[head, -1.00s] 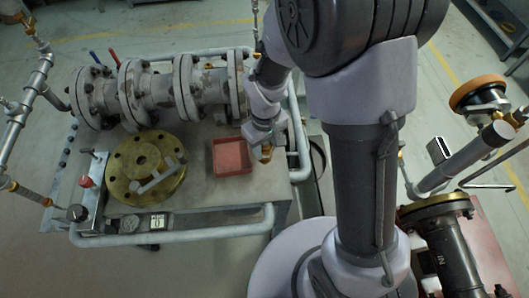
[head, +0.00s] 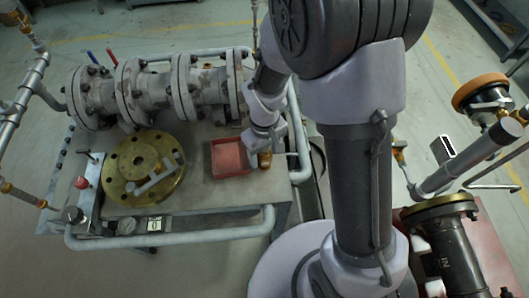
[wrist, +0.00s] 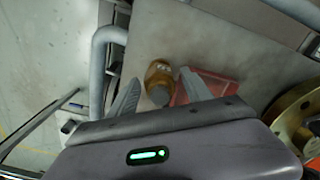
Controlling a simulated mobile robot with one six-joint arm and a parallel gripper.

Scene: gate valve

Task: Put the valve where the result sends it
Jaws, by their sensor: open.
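A small brass piece (head: 265,160) stands on the grey bench, just right of the red tray. In the wrist view the brass piece (wrist: 158,72) has a grey end and lies between my fingers. My gripper (wrist: 160,78) is open, with a finger on either side of it; I cannot tell whether they touch it. In the head view my gripper (head: 264,141) partly hides the piece. The red tray (head: 230,158) looks empty, and it also shows in the wrist view (wrist: 214,84). I cannot tell whether the brass piece is the valve.
A brass flange (head: 143,168) with a grey bar lies left on the bench (head: 205,193). Flanged grey pipework (head: 150,92) runs along the back. A tubular rail (head: 170,237) edges the bench. At right are a black flanged body (head: 455,255) and an orange-rimmed wheel (head: 480,92).

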